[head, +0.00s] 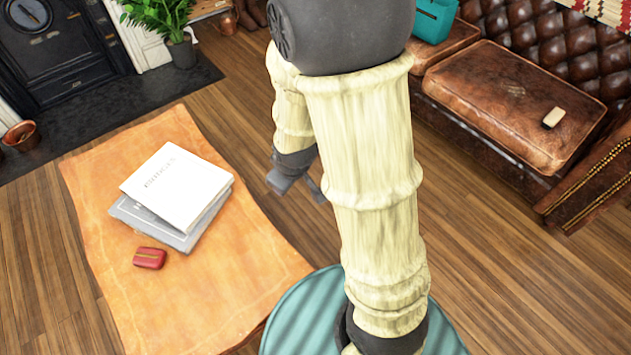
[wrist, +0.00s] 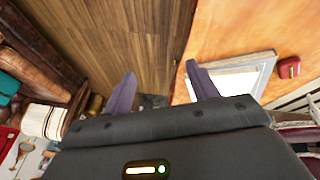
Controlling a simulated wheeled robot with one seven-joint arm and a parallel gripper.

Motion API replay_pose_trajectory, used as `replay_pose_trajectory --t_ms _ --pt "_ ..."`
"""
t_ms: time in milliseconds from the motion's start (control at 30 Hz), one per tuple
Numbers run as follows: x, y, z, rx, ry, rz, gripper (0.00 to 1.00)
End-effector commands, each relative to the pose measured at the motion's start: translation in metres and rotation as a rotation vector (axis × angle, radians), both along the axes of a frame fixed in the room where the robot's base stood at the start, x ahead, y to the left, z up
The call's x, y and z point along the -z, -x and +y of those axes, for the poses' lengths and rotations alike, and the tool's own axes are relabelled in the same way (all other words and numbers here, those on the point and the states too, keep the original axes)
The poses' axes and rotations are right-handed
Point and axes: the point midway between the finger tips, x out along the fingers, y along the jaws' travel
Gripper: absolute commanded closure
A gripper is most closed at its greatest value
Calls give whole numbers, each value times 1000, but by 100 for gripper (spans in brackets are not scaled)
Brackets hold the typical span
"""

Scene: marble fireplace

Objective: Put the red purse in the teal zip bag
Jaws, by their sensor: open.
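The red purse (head: 149,258) lies on the orange-brown table (head: 215,285), just in front of the stacked books. It also shows in the wrist view (wrist: 289,67) at the right. The teal zip bag (head: 433,20) stands on the brown leather sofa at the top, partly hidden by my arm; a teal patch (wrist: 8,88) at the left edge of the wrist view looks like it. My gripper (head: 298,192) is open and empty, over the floor to the right of the table. Its two fingers (wrist: 163,90) stand apart in the wrist view with nothing between them.
White and grey books (head: 180,190) are stacked on the table. A small pale object (head: 553,117) lies on the leather sofa (head: 510,95). Wooden floor (head: 270,120) between table and sofa is clear.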

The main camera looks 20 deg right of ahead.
Motion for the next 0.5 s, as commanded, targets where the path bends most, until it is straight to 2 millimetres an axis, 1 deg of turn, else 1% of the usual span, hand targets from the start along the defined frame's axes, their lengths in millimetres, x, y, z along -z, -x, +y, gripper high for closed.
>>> replay_pose_trajectory --t_ms 33,100,200,300,400,500 --pt "-14 11 -9 96 -42 20 41" --pt "-28 29 -18 231 -94 63 41" --pt "-45 53 -28 398 -147 114 41" --pt "-55 71 -34 508 -173 150 41" --pt "-58 78 -35 551 -182 167 41" --pt "-58 79 -35 555 -183 170 41"
